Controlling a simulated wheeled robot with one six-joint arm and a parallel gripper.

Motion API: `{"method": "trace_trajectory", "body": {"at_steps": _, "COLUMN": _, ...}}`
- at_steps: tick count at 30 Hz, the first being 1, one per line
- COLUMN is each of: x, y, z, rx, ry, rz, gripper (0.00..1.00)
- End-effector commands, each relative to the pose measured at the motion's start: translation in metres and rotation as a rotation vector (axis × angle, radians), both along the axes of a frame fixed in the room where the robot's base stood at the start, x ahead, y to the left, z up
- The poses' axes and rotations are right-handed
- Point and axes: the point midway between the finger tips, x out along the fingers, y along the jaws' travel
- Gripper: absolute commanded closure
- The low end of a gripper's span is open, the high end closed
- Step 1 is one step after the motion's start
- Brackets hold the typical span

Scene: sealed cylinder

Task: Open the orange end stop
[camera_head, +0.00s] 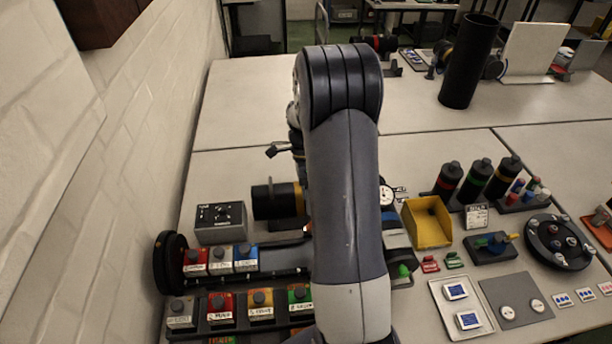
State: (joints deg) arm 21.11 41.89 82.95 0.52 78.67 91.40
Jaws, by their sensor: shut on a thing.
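A black cylinder (267,203) lies on its side on the bench left of my arm, with an orange-yellow band (299,199) near my arm. It looks like the orange end stop, but its right part is hidden behind my arm, so I cannot tell whether it is open. My gripper is hidden behind my arm; its fingers and what they touch do not show. A round white gauge (387,195) shows just right of my arm.
A grey control box (220,221) and several labelled button blocks (220,306) stand at the left by the wall. A yellow bin (428,222), several dark bottles (476,180) and a round black tray (560,243) stand right.

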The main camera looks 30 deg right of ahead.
Motion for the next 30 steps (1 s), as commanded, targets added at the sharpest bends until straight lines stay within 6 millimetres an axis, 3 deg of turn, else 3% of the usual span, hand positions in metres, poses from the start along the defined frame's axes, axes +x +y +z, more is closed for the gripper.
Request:
{"method": "trace_trajectory", "body": {"at_steps": 4, "x": 0.011, "y": -0.005, "z": 0.002, "rx": -0.005, "ry": -0.011, "rz": 0.0, "gripper": 0.56}}
{"method": "trace_trajectory", "body": {"at_steps": 30, "x": 0.058, "y": -0.024, "z": 0.036, "rx": -0.003, "ry": -0.007, "rz": 0.0, "gripper": 0.56}}
